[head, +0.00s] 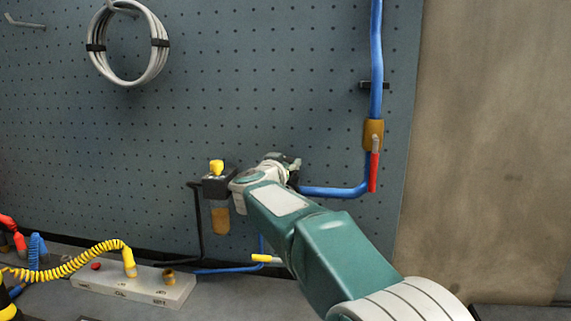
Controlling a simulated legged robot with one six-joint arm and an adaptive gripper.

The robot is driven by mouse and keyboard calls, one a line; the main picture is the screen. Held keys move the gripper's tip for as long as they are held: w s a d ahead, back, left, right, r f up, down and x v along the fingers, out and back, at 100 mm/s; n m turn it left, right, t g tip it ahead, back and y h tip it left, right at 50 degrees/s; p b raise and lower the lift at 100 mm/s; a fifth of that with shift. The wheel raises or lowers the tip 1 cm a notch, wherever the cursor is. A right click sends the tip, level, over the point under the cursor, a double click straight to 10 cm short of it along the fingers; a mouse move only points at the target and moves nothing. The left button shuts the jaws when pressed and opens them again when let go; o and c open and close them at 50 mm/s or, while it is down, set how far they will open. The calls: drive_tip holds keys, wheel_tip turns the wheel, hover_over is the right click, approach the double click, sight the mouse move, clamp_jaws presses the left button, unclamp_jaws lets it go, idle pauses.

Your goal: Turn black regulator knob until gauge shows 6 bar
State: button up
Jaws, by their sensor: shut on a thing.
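My gripper (288,167) is at the pegboard, left of the blue pipe's lower bend. It is shut on a dark piece, which I take to be the black regulator knob (293,180); my wrist and fingers cover most of it. No gauge face or needle is readable; my arm blocks part of this area. Just left of my wrist is a dark fitting (216,186) with a yellow top (217,167) and a brass-coloured bowl (221,221) below.
A blue pipe (376,60) runs down to a brass valve with a red lever (374,172). A grey hose coil (128,45) hangs upper left. A labelled grey block (135,286) and a yellow coiled hose (75,264) lie on the bench. The upper middle board is clear.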

drive_tip(key=shift+a+m+g+h, duration=0.1)
drive_tip(key=shift+m+g+h, duration=0.7)
drive_tip(key=shift+m+h, duration=0.55)
drive_tip(key=o, duration=1.2)
drive_tip(key=shift+a, duration=0.15)
drive_tip(key=shift+h, duration=0.35)
drive_tip(key=v, duration=1.1)
drive_tip(key=shift+s+a, duration=0.25)
drive_tip(key=shift+s, duration=0.1)
